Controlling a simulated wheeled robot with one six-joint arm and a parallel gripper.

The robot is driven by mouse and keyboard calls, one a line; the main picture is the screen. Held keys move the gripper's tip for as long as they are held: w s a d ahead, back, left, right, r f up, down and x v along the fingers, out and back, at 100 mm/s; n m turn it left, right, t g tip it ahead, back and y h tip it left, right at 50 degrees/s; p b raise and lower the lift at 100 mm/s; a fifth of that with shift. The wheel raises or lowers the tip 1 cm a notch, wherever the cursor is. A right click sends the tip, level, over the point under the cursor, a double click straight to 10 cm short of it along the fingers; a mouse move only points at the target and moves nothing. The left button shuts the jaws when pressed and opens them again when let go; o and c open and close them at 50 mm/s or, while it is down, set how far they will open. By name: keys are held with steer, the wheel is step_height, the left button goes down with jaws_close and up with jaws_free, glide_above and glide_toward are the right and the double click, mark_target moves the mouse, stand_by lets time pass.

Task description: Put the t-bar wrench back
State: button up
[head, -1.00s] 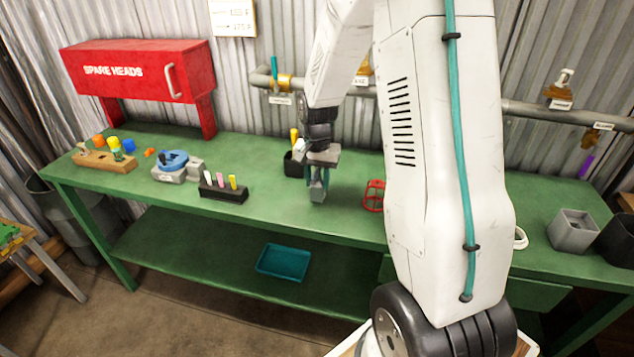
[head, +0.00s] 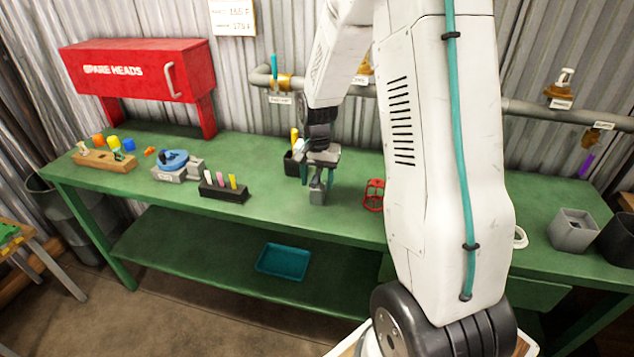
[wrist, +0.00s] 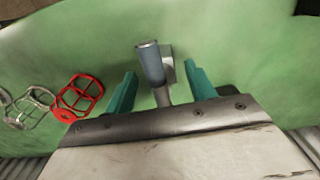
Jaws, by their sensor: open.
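The t-bar wrench (wrist: 150,62) shows in the wrist view as a blue-grey bar on a thin grey stem. A small grey block (wrist: 169,62) is beside and below it; in the head view this block (head: 318,197) sits on the green bench. The wrench seems upright at the block, but how deep its stem sits is hidden. My gripper (head: 317,181) is open above the block. In the wrist view its teal fingers (wrist: 160,75) stand apart on either side of the wrench, with a gap on each side.
A red wire cage (head: 373,195) stands right of the block; a grey cage (wrist: 32,108) is beyond it. A black holder with pegs (head: 224,190) and a dark cup (head: 293,165) are to the left. The bench (head: 270,215) is clear in front.

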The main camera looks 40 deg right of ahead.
step_height(320, 180, up, 11)
steer(key=shift+f, duration=0.15)
steer(key=s+a+r+n, duration=0.5)
steer(key=s+a+r, duration=0.55)
steer(key=s, duration=0.25)
steer(key=s+a+n+t, duration=0.1)
steer(key=s+a+n, duration=0.4)
steer(key=s, duration=0.9)
steer(key=shift+a, duration=0.6)
